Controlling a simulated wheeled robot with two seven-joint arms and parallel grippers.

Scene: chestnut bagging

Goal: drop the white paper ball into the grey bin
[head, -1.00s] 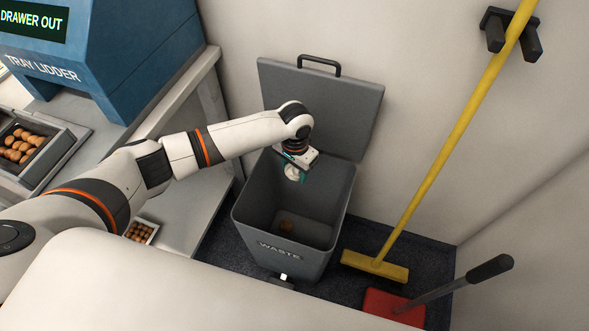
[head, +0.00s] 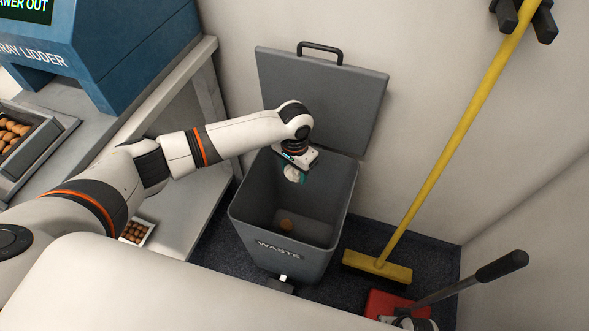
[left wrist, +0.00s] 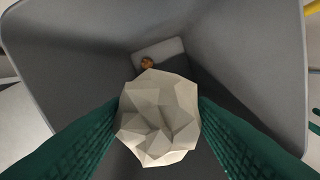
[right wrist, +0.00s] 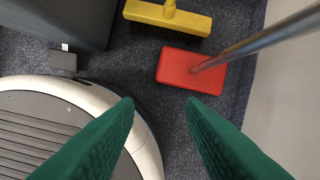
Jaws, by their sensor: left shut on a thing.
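The white paper ball (left wrist: 160,118) is held between the green fingers of my left gripper (head: 296,176), which is shut on it. The ball also shows small and pale in the head view (head: 292,174). My left gripper hangs over the mouth of the grey bin (head: 262,222), near its back side. The bin is marked WASTE and its lid (head: 322,100) stands open against the wall. In the left wrist view, the bin walls surround the ball. My right gripper (right wrist: 160,105) is open and empty above the floor, near the red dustpan.
A brown round thing (head: 286,225) lies on the bin floor. A yellow broom (head: 440,150) leans to the right. A red dustpan (head: 385,304) with a grey handle stands near it. A worktop with a blue machine (head: 140,50) and trays of chestnuts (head: 136,232) is at left.

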